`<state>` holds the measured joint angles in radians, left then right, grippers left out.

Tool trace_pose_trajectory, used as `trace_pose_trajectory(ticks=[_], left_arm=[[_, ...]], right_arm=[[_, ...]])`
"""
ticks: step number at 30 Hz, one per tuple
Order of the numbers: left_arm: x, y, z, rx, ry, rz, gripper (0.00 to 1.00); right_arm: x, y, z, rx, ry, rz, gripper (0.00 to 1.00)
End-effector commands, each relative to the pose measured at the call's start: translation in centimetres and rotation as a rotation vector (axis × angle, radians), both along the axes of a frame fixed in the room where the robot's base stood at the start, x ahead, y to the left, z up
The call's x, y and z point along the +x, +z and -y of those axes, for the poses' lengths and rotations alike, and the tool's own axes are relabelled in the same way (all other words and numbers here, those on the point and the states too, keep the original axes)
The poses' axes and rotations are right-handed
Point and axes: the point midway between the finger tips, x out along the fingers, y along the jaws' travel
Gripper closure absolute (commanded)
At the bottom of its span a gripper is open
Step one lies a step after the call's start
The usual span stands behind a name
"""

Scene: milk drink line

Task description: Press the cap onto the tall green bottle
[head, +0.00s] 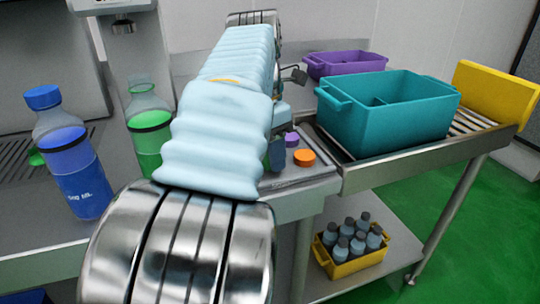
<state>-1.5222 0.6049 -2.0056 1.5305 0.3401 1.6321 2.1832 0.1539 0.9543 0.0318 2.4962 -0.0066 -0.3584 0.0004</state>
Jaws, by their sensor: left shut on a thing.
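The tall green bottle (149,122) stands upright on the steel counter left of my arm. It is clear, with green liquid and a dark band, and no cap shows on its top. My left arm's pale blue sleeve crosses the middle and hides the bottle's right edge. My left gripper (277,150) shows only in part past the sleeve's right edge, beside the tray of caps, apart from the bottle. It is shut on the cap, of which at most a small green edge shows. My right gripper is not in view.
A blue bottle (71,155) with a blue cap stands at left. An orange cap (304,157) and a purple cap (291,139) lie on a tray. Several bottles sit in a yellow box (352,267) below.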

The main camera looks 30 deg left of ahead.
Motion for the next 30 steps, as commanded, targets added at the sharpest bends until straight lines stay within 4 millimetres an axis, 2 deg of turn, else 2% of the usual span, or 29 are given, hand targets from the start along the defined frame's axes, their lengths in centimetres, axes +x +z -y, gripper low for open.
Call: trace_pose_trajectory(ticks=[4,12,18,21,30], left_arm=[[-0.2,2.6,0.3,0.003,-0.001,0.003,0.84],[-3.4,8.5,4.9,0.006,-0.003,0.003,0.84],[-6.3,10.7,8.8,-0.001,-0.009,0.003,0.84],[-7.2,11.3,10.0,-0.004,-0.009,0.003,0.84],[-8.2,12.0,11.4,0.0,0.0,0.0,0.84]], right_arm=[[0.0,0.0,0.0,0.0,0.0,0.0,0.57],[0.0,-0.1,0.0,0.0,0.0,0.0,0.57],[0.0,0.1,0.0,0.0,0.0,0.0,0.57],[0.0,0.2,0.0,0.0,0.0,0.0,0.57],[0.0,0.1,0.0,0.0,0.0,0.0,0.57]])
